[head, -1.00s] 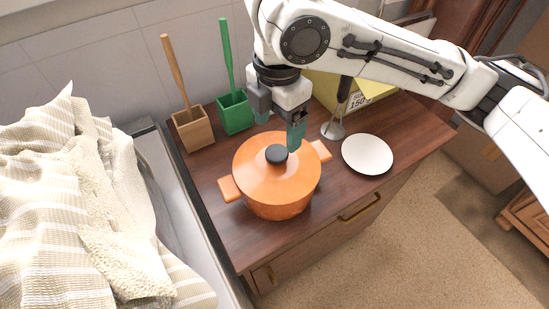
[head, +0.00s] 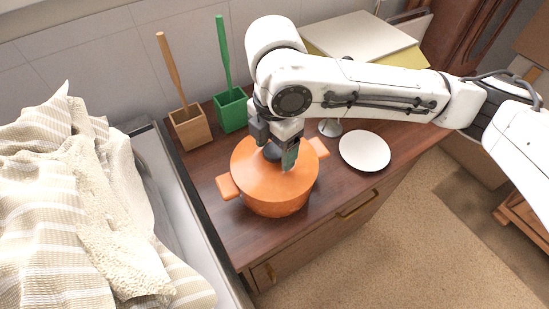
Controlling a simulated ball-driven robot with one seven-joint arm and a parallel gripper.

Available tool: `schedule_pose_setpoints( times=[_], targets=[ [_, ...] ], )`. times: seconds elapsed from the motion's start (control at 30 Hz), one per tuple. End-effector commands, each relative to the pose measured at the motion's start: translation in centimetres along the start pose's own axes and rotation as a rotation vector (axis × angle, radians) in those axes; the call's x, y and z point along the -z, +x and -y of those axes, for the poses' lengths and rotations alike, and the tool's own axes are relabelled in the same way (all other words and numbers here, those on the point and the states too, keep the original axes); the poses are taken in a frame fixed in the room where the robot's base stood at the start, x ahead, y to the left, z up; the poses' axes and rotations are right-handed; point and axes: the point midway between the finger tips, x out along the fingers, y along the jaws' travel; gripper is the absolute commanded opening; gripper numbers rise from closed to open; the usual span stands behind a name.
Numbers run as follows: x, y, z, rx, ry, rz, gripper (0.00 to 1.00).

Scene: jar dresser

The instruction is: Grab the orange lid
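The orange lid (head: 262,184) sits on an orange pot (head: 275,207) on the wooden dresser. The lid has a dark round knob (head: 271,153) on top, now partly hidden by my gripper. My gripper (head: 275,162) is over the lid, pointing down, with its fingers apart and the knob showing between them. One teal-tipped finger is at the right of the knob. The other finger is at its left, behind. I cannot tell whether either finger touches the knob.
A brown holder (head: 190,130) and a green holder (head: 231,111), each with a long handle, stand behind the pot. A white plate (head: 365,151) lies to its right. A yellow-and-white box (head: 362,38) is at the back. Striped cloth (head: 90,220) lies at left.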

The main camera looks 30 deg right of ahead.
Motion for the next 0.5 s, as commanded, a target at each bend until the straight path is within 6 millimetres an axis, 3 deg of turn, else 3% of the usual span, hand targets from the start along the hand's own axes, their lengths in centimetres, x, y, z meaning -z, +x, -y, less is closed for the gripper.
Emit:
schedule_pose_setpoints(
  times=[0.07, 0.5],
  targets=[
    [0.0, -0.01, 0.0, 0.0, 0.0, 0.0, 0.65],
    [0.01, -0.03, 0.0, 0.0, 0.0, 0.0, 0.23]
  ],
)
